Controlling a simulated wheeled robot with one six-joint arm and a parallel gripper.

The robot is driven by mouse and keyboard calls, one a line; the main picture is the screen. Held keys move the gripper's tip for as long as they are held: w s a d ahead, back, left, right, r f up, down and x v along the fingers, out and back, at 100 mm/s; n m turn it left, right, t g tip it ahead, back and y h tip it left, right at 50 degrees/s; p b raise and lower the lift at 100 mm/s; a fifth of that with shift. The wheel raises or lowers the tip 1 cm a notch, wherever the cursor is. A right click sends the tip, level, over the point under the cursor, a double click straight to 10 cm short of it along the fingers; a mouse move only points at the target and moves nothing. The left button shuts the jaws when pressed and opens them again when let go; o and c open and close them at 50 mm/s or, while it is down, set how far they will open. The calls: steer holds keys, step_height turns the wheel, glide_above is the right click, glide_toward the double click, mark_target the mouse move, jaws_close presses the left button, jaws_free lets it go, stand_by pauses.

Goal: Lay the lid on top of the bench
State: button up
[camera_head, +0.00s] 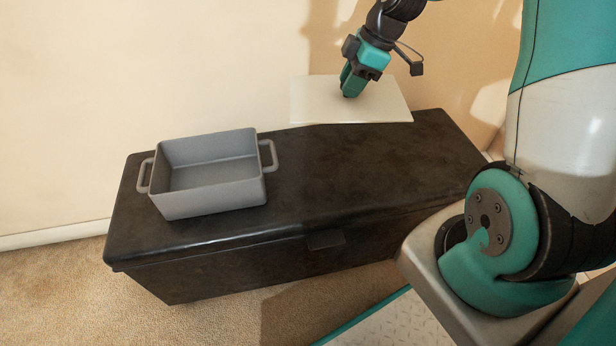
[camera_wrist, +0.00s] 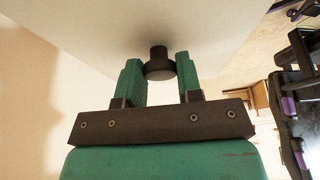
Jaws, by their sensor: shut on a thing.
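The lid (camera_head: 312,97) is a flat, pale, rectangular plate with a small dark knob (camera_wrist: 158,63), which shows between my fingers in the wrist view. My gripper (camera_head: 350,92) is shut on the knob and holds the lid roughly level over the back right part of the bench. The lid's underside is hidden, so I cannot tell whether it touches the bench. The bench (camera_head: 330,182) is a long, dark, leather-like box with a flat top. In the wrist view the lid's pale face (camera_wrist: 205,25) fills much of the top.
A grey open rectangular pot (camera_head: 215,197) with two side handles stands empty on the left part of the bench. A plain wall (camera_head: 130,70) rises behind the bench. The bench top's middle and right are clear. Carpet (camera_head: 60,300) lies in front.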

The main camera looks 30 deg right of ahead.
steer(key=shift+s+d+r+n+g+b, duration=0.2)
steer(key=shift+s+d+n+g+b, duration=0.25)
steer(key=shift+n, duration=0.55)
steer(key=f+b, duration=0.2)
steer(key=f, duration=0.4)
steer(key=f+b, duration=0.2)
steer(key=f, duration=0.5)
steer(key=f+b, duration=0.3)
steer(key=f, duration=0.3)
steer(key=shift+s+d+f, duration=0.1)
steer(key=shift+s+f, duration=0.1)
steer(key=shift+s, duration=0.1)
steer(key=shift+f, duration=0.1)
steer(key=o, duration=0.9)
